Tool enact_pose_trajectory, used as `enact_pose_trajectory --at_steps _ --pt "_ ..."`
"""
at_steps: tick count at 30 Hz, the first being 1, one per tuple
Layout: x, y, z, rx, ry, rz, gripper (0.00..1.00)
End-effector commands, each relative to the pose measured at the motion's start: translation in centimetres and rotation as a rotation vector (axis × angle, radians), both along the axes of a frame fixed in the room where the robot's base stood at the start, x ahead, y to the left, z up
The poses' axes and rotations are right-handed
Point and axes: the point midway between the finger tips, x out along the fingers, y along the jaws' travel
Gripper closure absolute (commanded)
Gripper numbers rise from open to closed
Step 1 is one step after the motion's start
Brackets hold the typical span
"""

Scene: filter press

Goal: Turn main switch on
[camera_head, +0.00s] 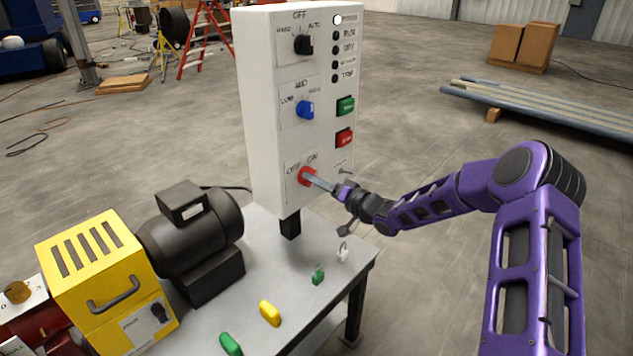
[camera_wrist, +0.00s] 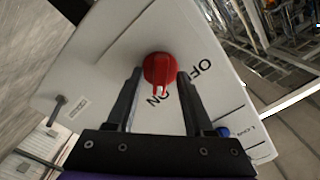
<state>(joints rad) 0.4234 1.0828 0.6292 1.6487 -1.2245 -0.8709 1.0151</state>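The main switch is a red rotary knob (camera_head: 306,176) low on the front of the white control panel (camera_head: 262,120), with OFF and ON lettered above it. In the wrist view the red knob (camera_wrist: 160,68) sits between the two dark fingers of my gripper (camera_wrist: 160,76). The fingers are apart, one on each side of the knob, with small gaps visible. The knob's raised grip runs roughly along the fingers, with ON near its lower end in the wrist view. Its exact setting is unclear. In the head view my gripper (camera_head: 316,181) reaches the knob from the right.
The panel also has a black selector (camera_head: 303,44), a blue selector (camera_head: 305,109), a green button (camera_head: 345,105) and a red button (camera_head: 344,138). Below is a grey table (camera_head: 262,272) with a motor (camera_head: 198,240), a yellow box (camera_head: 100,275) and several small handles.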

Motion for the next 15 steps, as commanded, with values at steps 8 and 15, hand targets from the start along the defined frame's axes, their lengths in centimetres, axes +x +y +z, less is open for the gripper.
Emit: enact_pose_trajectory --at_steps 8,15 --pt "0.0 -0.1 0.1 -0.001 -0.002 -0.001 0.47" --pt "-1.7 -2.5 0.1 -0.002 -0.001 -0.004 0.47"
